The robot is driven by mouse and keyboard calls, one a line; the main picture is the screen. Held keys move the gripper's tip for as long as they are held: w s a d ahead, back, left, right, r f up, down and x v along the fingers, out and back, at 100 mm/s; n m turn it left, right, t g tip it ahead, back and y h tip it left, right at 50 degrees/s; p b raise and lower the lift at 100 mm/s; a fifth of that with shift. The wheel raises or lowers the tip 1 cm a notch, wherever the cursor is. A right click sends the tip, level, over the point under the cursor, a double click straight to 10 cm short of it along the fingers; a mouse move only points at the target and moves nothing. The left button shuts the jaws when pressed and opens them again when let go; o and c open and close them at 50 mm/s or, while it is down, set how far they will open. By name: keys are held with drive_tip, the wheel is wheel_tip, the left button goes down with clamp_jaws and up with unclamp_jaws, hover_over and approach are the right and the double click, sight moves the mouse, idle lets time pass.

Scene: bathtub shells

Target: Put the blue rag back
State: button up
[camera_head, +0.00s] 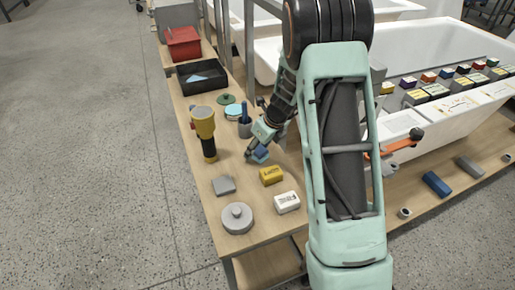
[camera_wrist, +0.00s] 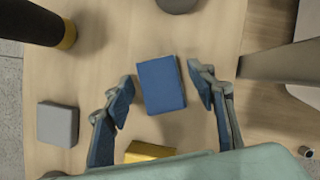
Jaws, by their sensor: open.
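A blue, folded, block-like piece that looks like the rag (camera_wrist: 162,84) lies on the wooden bench between the fingers of my gripper (camera_wrist: 161,82) in the wrist view. The fingers are open, one on each side, with gaps visible between them and it. In the head view my gripper (camera_head: 258,151) is low over the bench, and the blue rag (camera_head: 261,155) shows partly behind the fingers. A black tray (camera_head: 201,80) farther back holds a light-blue flat piece.
A yellow block (camera_head: 271,175), white block (camera_head: 287,202), grey block (camera_head: 224,185) and grey round piece (camera_head: 237,218) lie nearer. A white tub is at right.

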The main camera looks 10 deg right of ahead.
drive_tip(key=p+v, duration=0.2)
drive_tip(key=v, duration=1)
drive_tip(key=shift+p, duration=0.35)
drive_tip(key=shift+a+r, duration=0.1)
drive_tip(key=shift+r, duration=0.05)
